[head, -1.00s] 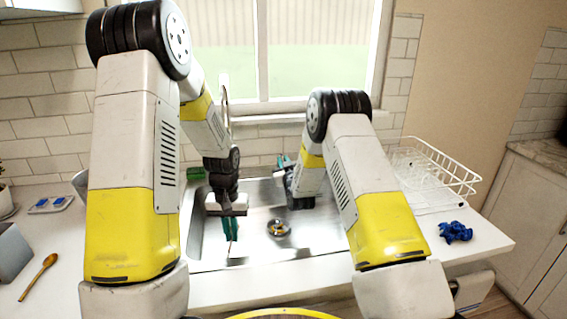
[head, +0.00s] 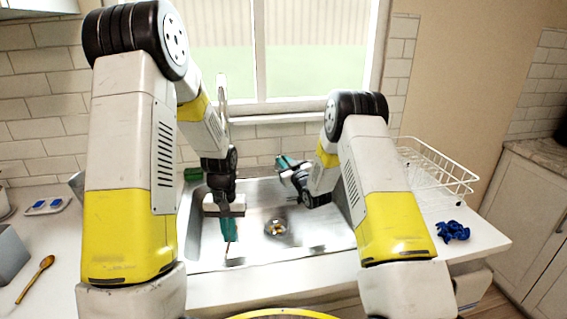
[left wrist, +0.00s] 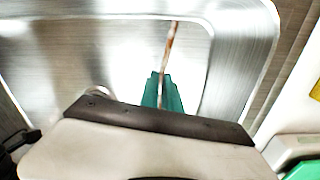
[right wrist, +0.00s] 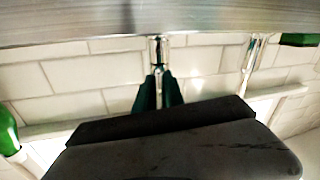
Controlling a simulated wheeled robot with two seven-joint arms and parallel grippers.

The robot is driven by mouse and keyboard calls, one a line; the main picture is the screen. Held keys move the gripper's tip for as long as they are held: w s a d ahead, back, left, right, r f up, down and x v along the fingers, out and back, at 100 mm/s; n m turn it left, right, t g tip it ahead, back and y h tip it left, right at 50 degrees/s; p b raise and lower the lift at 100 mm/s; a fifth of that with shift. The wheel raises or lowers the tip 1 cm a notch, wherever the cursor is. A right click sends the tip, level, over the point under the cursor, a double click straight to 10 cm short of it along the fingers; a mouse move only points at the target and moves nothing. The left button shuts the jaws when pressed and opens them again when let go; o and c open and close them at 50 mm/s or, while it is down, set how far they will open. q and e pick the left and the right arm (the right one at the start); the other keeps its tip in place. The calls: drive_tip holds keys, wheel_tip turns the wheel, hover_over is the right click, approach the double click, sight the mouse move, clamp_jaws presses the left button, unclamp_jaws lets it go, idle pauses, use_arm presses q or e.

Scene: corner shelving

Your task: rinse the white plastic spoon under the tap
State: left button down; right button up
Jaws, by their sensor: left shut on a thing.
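My left gripper (head: 229,236) points down over the left part of the metal sink (head: 310,232). Its teal fingers are shut on the spoon (left wrist: 170,50), a thin strip with reddish-brown marks in the left wrist view. Only a small bit of it shows in the head view. The tall, pale tap (head: 222,92) stands before the window, partly hidden by my left arm. My right gripper (head: 282,161) is at the back of the sink, fingers pointing up and left. In the right wrist view its fingers (right wrist: 158,92) stand apart, with a slim metal part (right wrist: 157,55) between or behind them; contact is unclear.
A drain (head: 276,227) with something yellowish in it lies mid-sink. A white wire rack (head: 440,170) and a crumpled blue cloth (head: 453,231) are at right. A wooden spoon (head: 36,278) and a small tray (head: 47,206) lie at left. A green sponge-like block (head: 193,174) sits behind the sink.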

drive_tip(key=o, duration=0.4)
drive_tip(key=v, duration=1.2)
